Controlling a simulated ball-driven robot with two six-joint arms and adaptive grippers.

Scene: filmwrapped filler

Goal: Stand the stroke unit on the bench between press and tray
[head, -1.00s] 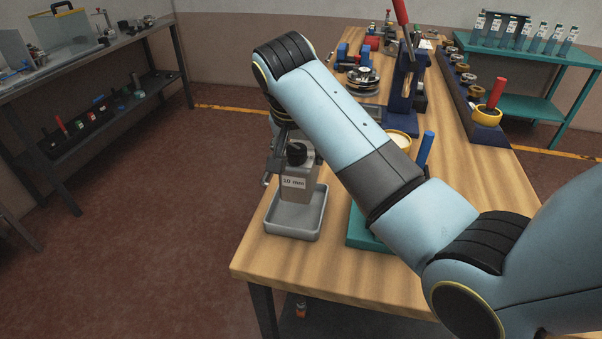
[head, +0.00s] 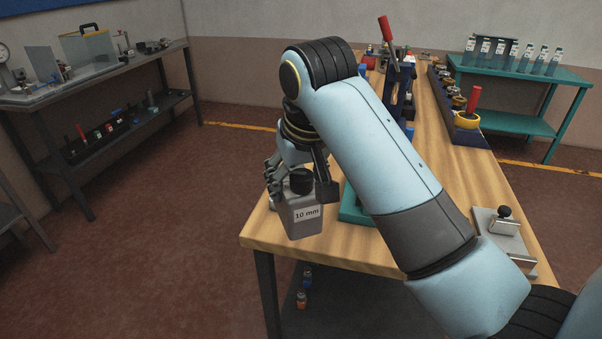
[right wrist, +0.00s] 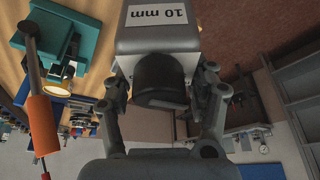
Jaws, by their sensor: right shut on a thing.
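The stroke unit (head: 306,219) is a grey block with a black knob and a white "10 mm" label. My right gripper (head: 300,182) is shut on its black knob and holds it slightly tilted, in front of the bench's near left corner. In the right wrist view the fingers (right wrist: 162,78) grip both sides of the knob, with the labelled block (right wrist: 158,32) beyond. The press (head: 397,98), dark blue with a red lever, stands farther back on the bench (head: 395,262), partly behind my right arm. The grey tray is mostly or wholly hidden behind the unit. My left gripper is out of view.
A teal base (head: 352,207) sits on the bench just right of the unit, partly covered by my arm. A metal plate with a black knob (head: 503,232) lies at the right. The near bench edge is clear.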

